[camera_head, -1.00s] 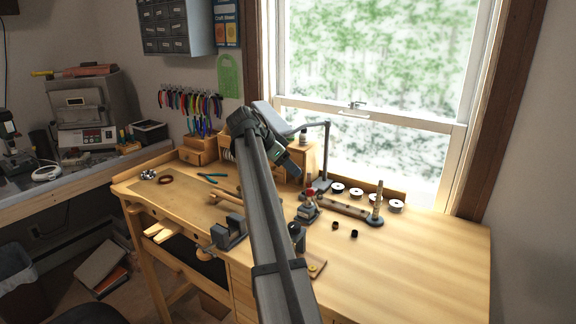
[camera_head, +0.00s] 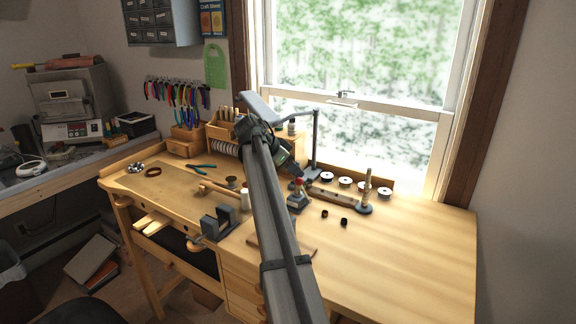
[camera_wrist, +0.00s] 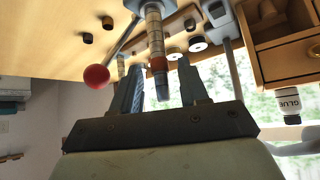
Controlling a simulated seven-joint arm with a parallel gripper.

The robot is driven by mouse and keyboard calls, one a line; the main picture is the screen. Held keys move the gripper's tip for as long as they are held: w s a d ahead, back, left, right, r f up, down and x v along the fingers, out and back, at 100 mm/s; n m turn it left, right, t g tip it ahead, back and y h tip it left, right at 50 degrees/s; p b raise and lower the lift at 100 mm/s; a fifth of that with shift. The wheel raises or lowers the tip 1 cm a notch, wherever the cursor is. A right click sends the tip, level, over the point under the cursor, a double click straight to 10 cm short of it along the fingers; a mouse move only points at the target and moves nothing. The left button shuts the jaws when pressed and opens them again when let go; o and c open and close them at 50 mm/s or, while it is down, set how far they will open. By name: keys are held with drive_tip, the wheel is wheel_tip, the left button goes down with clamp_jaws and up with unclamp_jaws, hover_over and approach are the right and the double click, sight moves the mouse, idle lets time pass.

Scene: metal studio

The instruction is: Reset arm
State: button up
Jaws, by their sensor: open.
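My gripper (camera_head: 295,171) hangs at the end of my arm over the back of the wooden workbench (camera_head: 400,262), near the red-topped tool. In the wrist view, the two dark fingers of my gripper (camera_wrist: 160,82) stand apart. A stepped metal post (camera_wrist: 154,35) shows between the fingers in that view; I cannot tell how far beyond them it is. I see nothing clamped. The red ball (camera_wrist: 96,76) on a rod is to the left of the fingers, and it also shows in the head view (camera_head: 299,182).
Two small dark cylinders (camera_head: 334,217) stand right of my arm. Several white-topped spools (camera_head: 345,181) line the back edge. A lamp (camera_head: 316,140) stands close behind my gripper. A vise (camera_head: 218,222) and pliers (camera_head: 201,167) are left. The bench's right side is clear.

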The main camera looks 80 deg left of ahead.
drive_tip(key=shift+w+f, duration=0.25)
drive_tip(key=c, duration=0.7)
drive_tip(key=shift+c, duration=0.4)
drive_tip(key=shift+r, duration=0.1)
drive_tip(key=shift+r, duration=1.05)
drive_tip(key=shift+r, duration=0.1)
drive_tip(key=shift+r, duration=1)
drive_tip(key=shift+r, duration=0.1)
